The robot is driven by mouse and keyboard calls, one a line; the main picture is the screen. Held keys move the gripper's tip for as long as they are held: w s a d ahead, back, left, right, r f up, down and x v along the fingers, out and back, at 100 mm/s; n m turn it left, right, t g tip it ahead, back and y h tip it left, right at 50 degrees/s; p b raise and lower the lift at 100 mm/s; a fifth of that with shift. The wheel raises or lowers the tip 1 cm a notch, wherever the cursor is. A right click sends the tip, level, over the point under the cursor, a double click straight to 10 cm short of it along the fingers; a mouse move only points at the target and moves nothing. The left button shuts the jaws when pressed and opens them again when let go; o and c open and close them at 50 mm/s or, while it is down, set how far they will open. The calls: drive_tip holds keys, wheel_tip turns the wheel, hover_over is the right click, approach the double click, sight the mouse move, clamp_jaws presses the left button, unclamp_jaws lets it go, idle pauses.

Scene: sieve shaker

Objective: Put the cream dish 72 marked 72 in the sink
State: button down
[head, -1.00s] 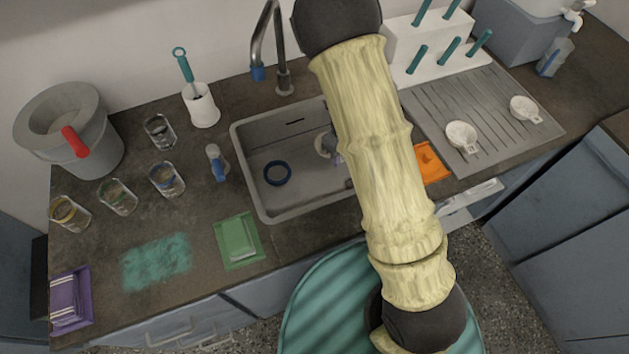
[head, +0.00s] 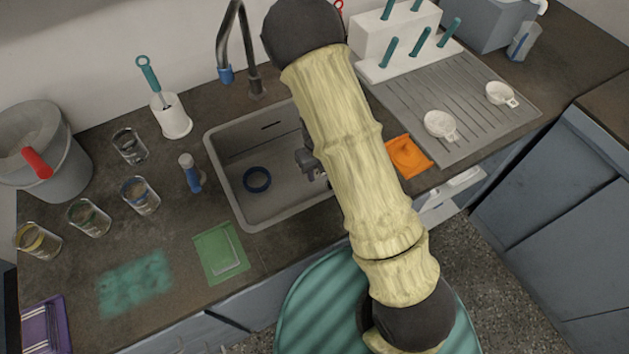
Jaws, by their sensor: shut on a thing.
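The sink (head: 225,160) is a grey basin set in the dark counter, with a blue ring (head: 257,180) on its floor at the left. My gripper (head: 316,175) is over the right part of the sink, partly hidden behind my pale arm. It is shut on the cream dish 72, which my gripper and arm hide now, so its mark cannot be read. Two other cream dishes with small tabs, one nearer (head: 440,125) and one farther right (head: 501,94), lie on the draining board; their marks are too small to read.
A tap (head: 252,60) rises behind the sink. The ribbed draining board (head: 480,130), white peg rack (head: 395,38) and orange cloth (head: 408,156) are to the right. A blue-capped bottle (head: 190,173), several glass beakers, a brush holder (head: 172,118) and a green cloth (head: 220,252) are left.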

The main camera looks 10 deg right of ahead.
sight(318, 186)
drive_tip(key=shift+f, duration=0.5)
drive_tip(key=shift+f+b, duration=0.45)
drive_tip(key=shift+f, duration=1.45)
drive_tip(key=shift+s+f, duration=0.1)
drive_tip(key=c, duration=1.1)
unclamp_jaws()
drive_tip(key=shift+o, duration=0.2)
wheel_tip(318, 186, up, 12)
drive_tip(key=p, duration=0.3)
